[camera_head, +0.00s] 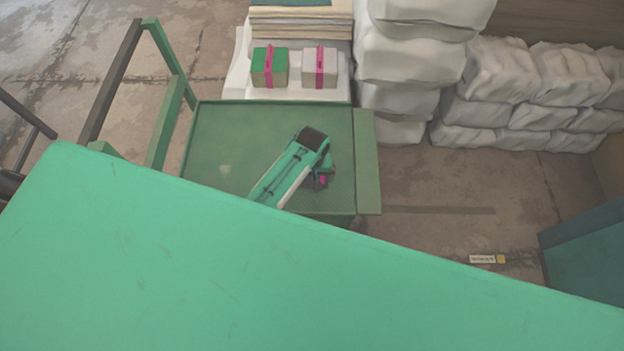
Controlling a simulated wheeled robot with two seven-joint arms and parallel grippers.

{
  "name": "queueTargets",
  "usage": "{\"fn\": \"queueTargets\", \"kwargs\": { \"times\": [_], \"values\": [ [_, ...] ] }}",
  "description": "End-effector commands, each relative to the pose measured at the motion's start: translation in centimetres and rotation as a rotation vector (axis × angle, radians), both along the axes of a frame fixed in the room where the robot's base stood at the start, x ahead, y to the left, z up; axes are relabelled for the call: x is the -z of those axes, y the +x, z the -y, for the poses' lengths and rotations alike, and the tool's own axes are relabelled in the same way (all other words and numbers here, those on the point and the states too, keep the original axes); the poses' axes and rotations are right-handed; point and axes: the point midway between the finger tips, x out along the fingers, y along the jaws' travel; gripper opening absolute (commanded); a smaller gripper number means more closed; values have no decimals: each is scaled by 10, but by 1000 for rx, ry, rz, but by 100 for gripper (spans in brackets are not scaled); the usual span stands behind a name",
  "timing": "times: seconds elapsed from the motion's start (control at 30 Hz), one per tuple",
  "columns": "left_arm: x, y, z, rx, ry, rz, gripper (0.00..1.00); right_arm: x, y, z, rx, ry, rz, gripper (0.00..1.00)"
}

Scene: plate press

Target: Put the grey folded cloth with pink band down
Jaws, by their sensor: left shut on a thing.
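My left gripper (318,168) reaches over the green tray table (225,140), near its right side. It is shut on the grey folded cloth with pink band (323,181). Only a small dark grey edge and a bit of pink band show past the gripper; the rest is hidden. I cannot tell whether the cloth touches the table. My right gripper is not in view.
A large green surface (250,270) covers the foreground. Behind the table, a green block with pink band (259,72) and a grey one (309,68) sit on a white stack. White bundles (410,60) stand right. The table's left half is clear.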

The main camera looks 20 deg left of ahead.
Motion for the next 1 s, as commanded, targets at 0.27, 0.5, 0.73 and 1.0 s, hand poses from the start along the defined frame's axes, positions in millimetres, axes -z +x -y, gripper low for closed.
{"fn": "queueTargets", "kwargs": {
  "times": [0.27, 0.5, 0.73, 1.0],
  "values": [
    [30, 0, 0, 0, 0, 0, 66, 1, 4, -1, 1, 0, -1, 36],
    [30, 0, 0, 0, 0, 0, 66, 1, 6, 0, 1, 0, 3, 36],
    [32, 0, 0, 0, 0, 0, 100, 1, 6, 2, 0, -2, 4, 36],
    [32, 0, 0, 0, 0, 0, 100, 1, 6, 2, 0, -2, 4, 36]
  ]
}}
